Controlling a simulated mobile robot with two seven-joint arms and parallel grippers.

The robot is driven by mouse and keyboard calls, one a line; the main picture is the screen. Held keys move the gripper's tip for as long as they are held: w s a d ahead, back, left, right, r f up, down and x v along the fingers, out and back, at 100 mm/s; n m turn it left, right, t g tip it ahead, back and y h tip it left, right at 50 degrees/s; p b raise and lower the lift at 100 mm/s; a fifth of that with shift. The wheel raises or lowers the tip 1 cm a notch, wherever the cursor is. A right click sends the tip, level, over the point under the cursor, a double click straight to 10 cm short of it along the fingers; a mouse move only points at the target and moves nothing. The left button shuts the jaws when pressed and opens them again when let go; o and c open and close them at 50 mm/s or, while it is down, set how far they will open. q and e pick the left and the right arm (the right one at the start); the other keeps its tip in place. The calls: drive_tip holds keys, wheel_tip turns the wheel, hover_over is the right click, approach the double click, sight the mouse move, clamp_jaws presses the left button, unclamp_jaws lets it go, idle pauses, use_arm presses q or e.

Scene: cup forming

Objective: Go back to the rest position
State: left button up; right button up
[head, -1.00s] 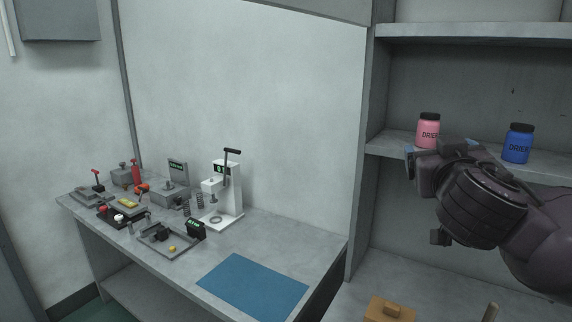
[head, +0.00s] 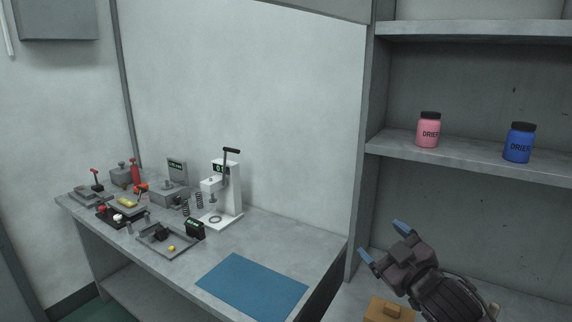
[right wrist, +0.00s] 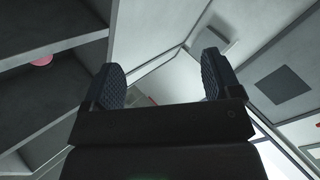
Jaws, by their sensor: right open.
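My right gripper (head: 383,243) is low at the right in the head view, in front of the shelf unit and below the shelf with the bottles. Its two blue-tipped fingers are apart with nothing between them. In the right wrist view my right gripper (right wrist: 162,80) shows both ridged finger pads spread, with only wall and ceiling between them. My left gripper is in neither view.
A pink bottle (head: 428,130) and a blue bottle (head: 519,143) stand on the shelf (head: 470,162). A wooden box (head: 388,309) sits just below my gripper. The table (head: 270,232) holds a white press (head: 222,190), several small devices and a blue mat (head: 252,286).

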drive_tip(key=s+d+f+m+g+h, duration=0.1)
drive_tip(key=s+d+f+m+h, duration=0.15)
drive_tip(key=s+f, duration=0.5)
drive_tip(key=s+d+f+m+g+h, duration=0.1)
drive_tip(key=s+d+f+m, duration=0.2)
drive_tip(key=f, duration=0.8)
drive_tip(key=s+d+f+m+g+h, duration=0.2)
drive_tip(key=s+f, duration=0.5)
drive_tip(key=f, duration=0.3)
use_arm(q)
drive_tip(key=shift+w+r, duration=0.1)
use_arm(e)
drive_tip(key=s+f+m+g, duration=0.1)
drive_tip(key=s+f+m, duration=0.1)
drive_tip(key=s+f, duration=0.3)
drive_tip(key=s+d+h, duration=0.1)
drive_tip(key=s, duration=0.3)
drive_tip(key=shift+s+f+g, duration=0.2)
drive_tip(key=shift+f+g, duration=0.2)
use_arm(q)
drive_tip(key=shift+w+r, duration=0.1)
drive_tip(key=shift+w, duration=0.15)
use_arm(e)
drive_tip(key=shift+a, duration=0.1)
